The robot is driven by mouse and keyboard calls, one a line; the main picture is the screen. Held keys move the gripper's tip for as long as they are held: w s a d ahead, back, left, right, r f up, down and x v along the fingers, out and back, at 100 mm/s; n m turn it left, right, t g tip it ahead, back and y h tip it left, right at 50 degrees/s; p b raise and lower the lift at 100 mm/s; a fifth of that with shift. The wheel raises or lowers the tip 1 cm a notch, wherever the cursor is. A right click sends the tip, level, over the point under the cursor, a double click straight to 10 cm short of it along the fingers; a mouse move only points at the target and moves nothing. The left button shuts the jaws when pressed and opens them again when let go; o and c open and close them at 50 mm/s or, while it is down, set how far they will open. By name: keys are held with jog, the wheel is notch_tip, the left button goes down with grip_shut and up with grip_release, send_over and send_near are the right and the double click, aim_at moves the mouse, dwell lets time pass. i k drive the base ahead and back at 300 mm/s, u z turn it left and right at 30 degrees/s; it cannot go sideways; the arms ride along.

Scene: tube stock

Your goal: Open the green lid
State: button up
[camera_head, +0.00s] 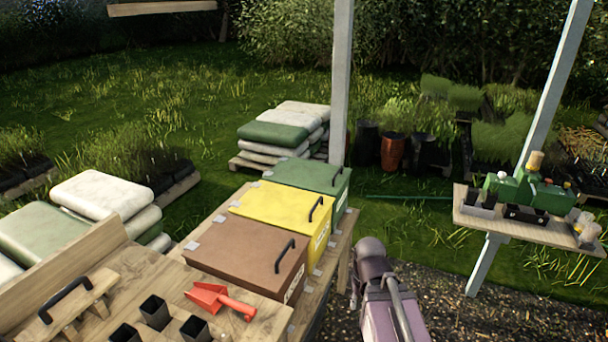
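The green lid (305,174) lies flat and closed on the farthest of three boxes in a row on the wooden bench. A black handle (337,176) stands on the lid near its right edge. The yellow lid (272,204) and the brown lid (238,249) in front of it are also closed, each with a black handle. A grey and pinkish part of my arm shows at the bottom, right of the boxes and apart from them. My gripper's fingers do not show.
A red trowel (219,300) and several black pots (155,312) stand on the near bench. A grey post (341,80) rises just behind the green box. Stacked sacks (279,134) lie behind it.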

aim_at(320, 177)
jog(key=z, duration=0.3)
jog(key=k, duration=1.35)
jog(key=z, duration=0.75)
jog(key=i, duration=1.65)
jog(key=u, duration=0.75)
jog(key=i, duration=0.45)
jog(key=u, duration=0.25)
